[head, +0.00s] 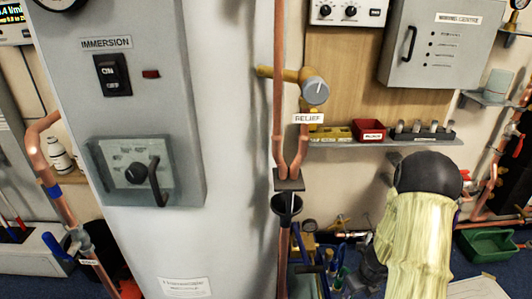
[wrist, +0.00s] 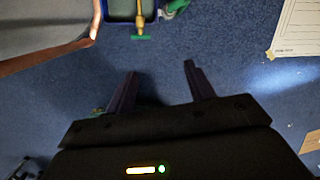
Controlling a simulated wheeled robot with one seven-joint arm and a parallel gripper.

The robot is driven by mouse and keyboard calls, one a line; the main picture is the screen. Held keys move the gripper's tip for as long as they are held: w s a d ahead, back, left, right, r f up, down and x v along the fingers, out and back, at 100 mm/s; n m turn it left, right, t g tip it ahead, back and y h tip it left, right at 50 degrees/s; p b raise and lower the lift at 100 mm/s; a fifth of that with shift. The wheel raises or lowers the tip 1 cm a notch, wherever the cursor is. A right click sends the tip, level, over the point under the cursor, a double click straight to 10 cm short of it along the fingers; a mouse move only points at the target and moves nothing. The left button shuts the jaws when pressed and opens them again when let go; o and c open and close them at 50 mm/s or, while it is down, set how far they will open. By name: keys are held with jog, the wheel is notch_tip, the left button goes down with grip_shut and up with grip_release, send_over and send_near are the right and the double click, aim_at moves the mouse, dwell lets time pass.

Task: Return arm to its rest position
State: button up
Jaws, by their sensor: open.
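My gripper (wrist: 160,82) shows in the wrist view with its two dark fingers spread apart. Nothing is between the fingers, and blue floor lies beyond them. In the head view my arm, with a black cap and a pale yellow-green sleeve, is at the lower right, in front of the shelf and floor area. The fingertips cannot be made out clearly in the head view.
A grey panel (head: 188,90) with the immersion switch stands at left. Copper pipes (head: 279,85) run down the middle to a black tundish (head: 287,206). A shelf (head: 385,142) holds small bins. A green tray (head: 486,243) is at right. Blue floor (wrist: 235,50) is open around the gripper.

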jog(key=s+a+r+n+p, duration=0.1)
jog(key=a+r+n+p, duration=0.35)
jog(key=r, duration=0.65)
jog(key=a+r+n+p, duration=0.1)
jog(key=r+n+p, duration=0.5)
jog(key=r+p, duration=0.3)
jog(key=s+a+r+n+p, duration=0.1)
jog(key=a+r+n+p, duration=0.3)
jog(key=r, duration=0.8)
jog(key=s+a+r+n+p, duration=0.1)
jog(key=s+r+n+p, duration=0.2)
jog(key=r+n+p, duration=0.3)
jog(key=s+a+r+n+p, duration=0.1)
jog(key=s+r+n+p, duration=0.2)
jog(key=r, duration=0.9)
jog(key=s+a+r+n+p, duration=0.1)
jog(key=s+r+n+p, duration=0.2)
jog(key=r+n+p, duration=0.6)
jog(key=shift+r+t+p, duration=0.2)
jog(key=shift+t+p, duration=0.2)
jog(key=shift+p, duration=0.7)
jog(key=shift+w, duration=0.1)
